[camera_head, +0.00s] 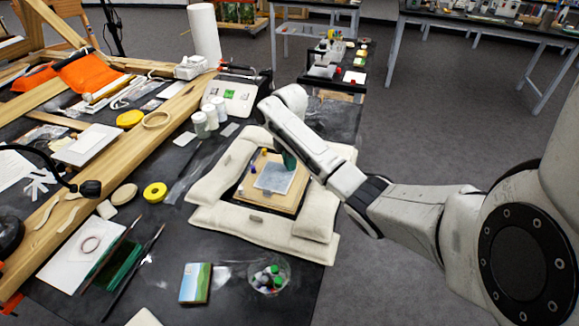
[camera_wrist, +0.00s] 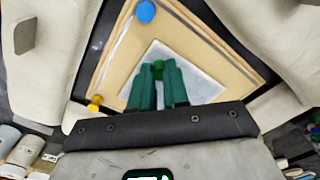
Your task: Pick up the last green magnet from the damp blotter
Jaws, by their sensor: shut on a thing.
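My gripper (camera_wrist: 158,76) has dark green fingers and points down at the blotter. It is shut on a small green magnet (camera_wrist: 158,65), which shows between the fingertips in the wrist view. The damp blotter (camera_wrist: 205,88) is a pale grey square lying on a wooden board (camera_wrist: 115,70). In the head view the blotter (camera_head: 272,180) is bare on its visible part. My gripper (camera_head: 290,160) is at its far right edge there, and the magnet is hidden. I cannot tell whether the magnet still touches the blotter.
Cream padded cushions (camera_head: 215,190) surround the board. A blue magnet (camera_wrist: 146,11) and a yellow one (camera_wrist: 95,103) stand on the board's edges. A clear bowl (camera_head: 287,266) of several magnets and a small picture box (camera_head: 195,283) stand in front. Jars (camera_head: 200,124) stand behind left.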

